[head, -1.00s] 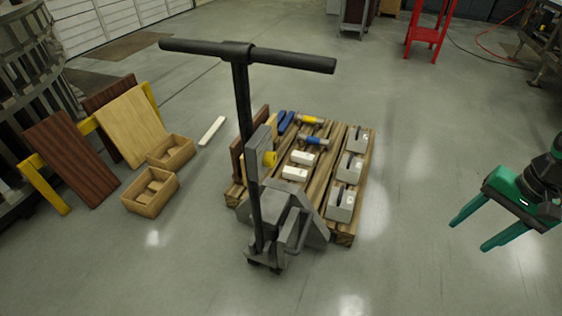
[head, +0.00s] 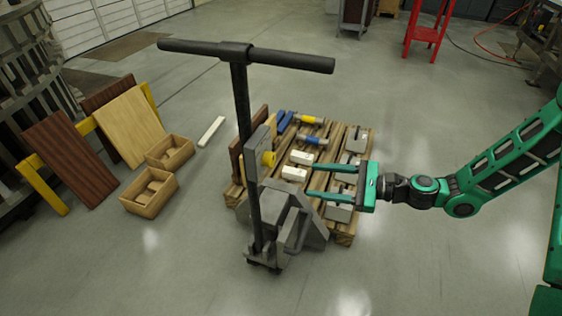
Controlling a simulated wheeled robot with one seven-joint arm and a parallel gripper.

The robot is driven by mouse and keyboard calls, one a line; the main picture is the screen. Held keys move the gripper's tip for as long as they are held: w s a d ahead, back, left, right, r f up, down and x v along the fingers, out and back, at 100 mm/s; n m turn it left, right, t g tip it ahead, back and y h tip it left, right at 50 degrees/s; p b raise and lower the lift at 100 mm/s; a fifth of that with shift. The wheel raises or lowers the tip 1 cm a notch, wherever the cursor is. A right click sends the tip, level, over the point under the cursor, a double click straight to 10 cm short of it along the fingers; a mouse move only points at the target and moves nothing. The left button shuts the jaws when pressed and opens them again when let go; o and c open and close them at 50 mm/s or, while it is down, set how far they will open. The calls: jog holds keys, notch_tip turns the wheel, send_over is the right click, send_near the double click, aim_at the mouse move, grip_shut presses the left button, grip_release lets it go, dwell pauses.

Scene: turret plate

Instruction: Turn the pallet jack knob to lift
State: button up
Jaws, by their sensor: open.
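The pallet jack (head: 243,110) stands upright in the middle of the head view, with a black T-shaped handle and a grey body. The gripper covers part of the pallet's load.
A wooden pallet (head: 345,239) behind the jack carries grey blocks, white blocks and blue-yellow tools. Two wooden boxes (head: 150,192) and leaning boards (head: 70,160) stand at the left. A red stand (head: 425,40) is at the back. The floor in front is clear.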

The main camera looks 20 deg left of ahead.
aim_at(273, 160)
jog(key=a+m, duration=0.1)
jog(key=a, duration=0.3)
jog(key=w+a+r+m+t+y, duration=0.1)
jog(key=a, duration=0.3)
jog(key=w+a, duration=0.1)
jog(key=a, duration=0.3)
jog(key=shift+w+a+r+m+y, duration=0.25)
jog(key=shift+a+m+y, duration=0.05)
jog(key=shift+m+y, duration=0.1)
jog(key=c, duration=1)
